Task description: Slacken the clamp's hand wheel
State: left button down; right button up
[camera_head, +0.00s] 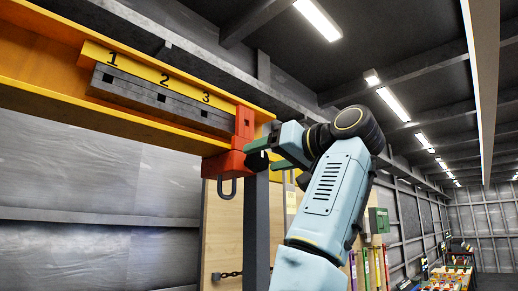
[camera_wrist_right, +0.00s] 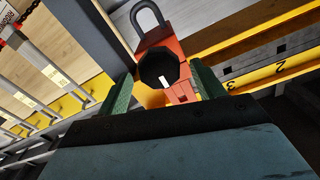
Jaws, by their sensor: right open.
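The red-orange clamp (camera_head: 228,164) sits on the end of the yellow beam in the head view, with a dark hook below it. In the wrist view, the clamp body (camera_wrist_right: 180,92) carries a dark, many-sided hand wheel (camera_wrist_right: 158,66) with a small white mark. My right gripper (camera_head: 270,153) is at the clamp's right side. Its green fingers (camera_wrist_right: 163,88) are open, one on each side of the hand wheel in the wrist view. I cannot tell whether they touch it. In the head view the wheel is mostly hidden by the fingers. My left gripper is not in view.
The yellow beam (camera_head: 50,98) carries a grey slotted bar (camera_head: 150,93) below a strip numbered 1, 2, 3 (camera_head: 135,70). A dark upright post (camera_head: 256,235) stands just below the gripper. A wooden board (camera_head: 225,235) with a chain is behind it.

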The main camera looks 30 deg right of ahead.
aim_at(228, 156)
jog(key=shift+p+x, duration=0.4)
jog(key=shift+x, duration=1.05)
jog(key=shift+c, duration=0.2)
jog(key=c, duration=0.9)
